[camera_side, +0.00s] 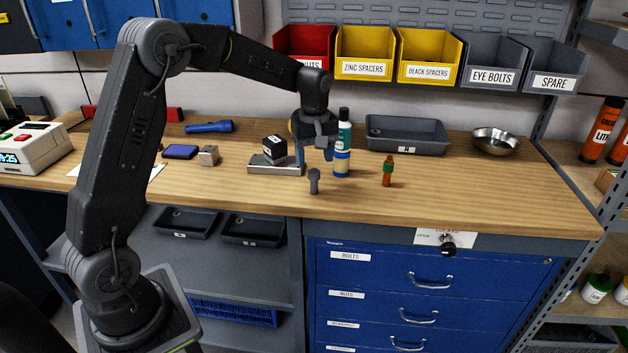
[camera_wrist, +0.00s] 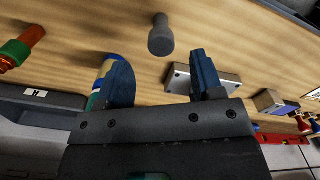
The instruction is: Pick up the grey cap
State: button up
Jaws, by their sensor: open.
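A small grey piece with a round head on a narrower stem, which I take for the grey cap (camera_side: 314,181), stands upright on the wooden bench near its front. In the wrist view the grey cap (camera_wrist: 160,38) shows at the top middle, beyond and between my fingertips. My gripper (camera_side: 315,156) is open and points down, above and behind the cap in the side view. In the wrist view the two blue fingers of my gripper (camera_wrist: 161,77) are apart with nothing between them. Nothing hides the cap.
A green, white and blue bottle (camera_side: 343,135) stands close right of my gripper. A metal plate (camera_side: 262,167) with a black block (camera_side: 274,149) lies close left. An orange and green piece (camera_side: 387,172) stands further right. The bench in front of the cap is clear.

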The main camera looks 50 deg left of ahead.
aim_at(314, 171)
jog(key=shift+s+d+f, duration=0.1)
jog(key=shift+f, duration=1.6)
jog(key=shift+s+d+f, duration=0.1)
jog(key=shift+f, duration=1.6)
jog(key=shift+c, duration=0.3)
jog(key=c, duration=0.9)
